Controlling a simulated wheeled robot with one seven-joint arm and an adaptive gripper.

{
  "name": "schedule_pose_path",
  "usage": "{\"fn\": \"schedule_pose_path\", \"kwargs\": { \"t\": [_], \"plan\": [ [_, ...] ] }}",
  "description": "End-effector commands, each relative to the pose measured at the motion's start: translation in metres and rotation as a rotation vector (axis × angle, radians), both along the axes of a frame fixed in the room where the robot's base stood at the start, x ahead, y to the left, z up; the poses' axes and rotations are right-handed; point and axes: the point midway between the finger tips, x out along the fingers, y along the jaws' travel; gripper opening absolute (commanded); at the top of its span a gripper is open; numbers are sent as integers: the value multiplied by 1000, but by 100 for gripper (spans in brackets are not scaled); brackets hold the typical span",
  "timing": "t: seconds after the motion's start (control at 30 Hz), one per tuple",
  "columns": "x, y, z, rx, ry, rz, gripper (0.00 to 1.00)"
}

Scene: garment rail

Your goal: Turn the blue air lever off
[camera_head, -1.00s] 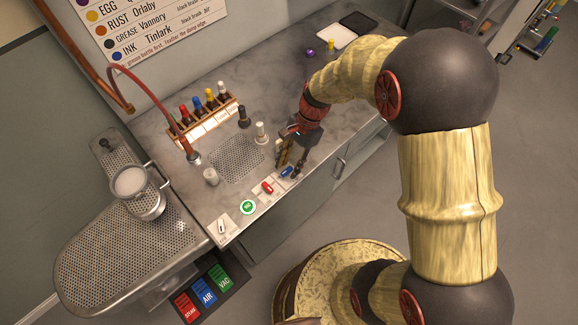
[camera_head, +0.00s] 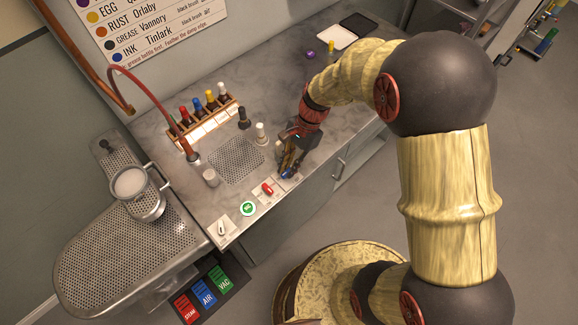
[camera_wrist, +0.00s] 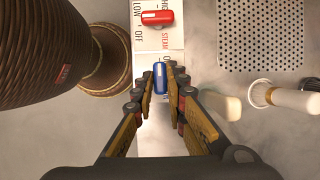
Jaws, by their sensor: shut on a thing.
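The blue air lever (camera_wrist: 160,77) sits on a white labelled plate on the counter. It also shows in the head view (camera_head: 289,173), partly hidden by my gripper. My gripper (camera_wrist: 160,82) is shut on the blue lever, with one finger on each side of it in the wrist view. In the head view my gripper (camera_head: 287,166) reaches down to the plate from the back right. In the wrist view the lever's long side runs up and down the picture, between the fingers. Part of the lettering around it is hidden.
The red steam lever (camera_wrist: 157,18) is just beyond the blue one. A green round button (camera_head: 248,208) and a white switch (camera_head: 222,230) lie farther left. A perforated drain plate (camera_head: 237,159), a dark-handled brush (camera_head: 244,118) and a pale-handled one (camera_head: 261,133) stand behind.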

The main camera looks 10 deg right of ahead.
Motion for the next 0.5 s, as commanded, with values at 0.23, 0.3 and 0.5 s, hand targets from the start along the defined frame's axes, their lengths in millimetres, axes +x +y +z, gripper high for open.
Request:
{"fn": "schedule_pose_path", "kwargs": {
  "t": [0.23, 0.3, 0.5],
  "plan": [
    [0, 0, 0, 0, 0, 3, 0],
    [0, 0, 0, 0, 0, 11, 0],
    [0, 1, 1, 0, 2, 79, 0]
  ]
}}
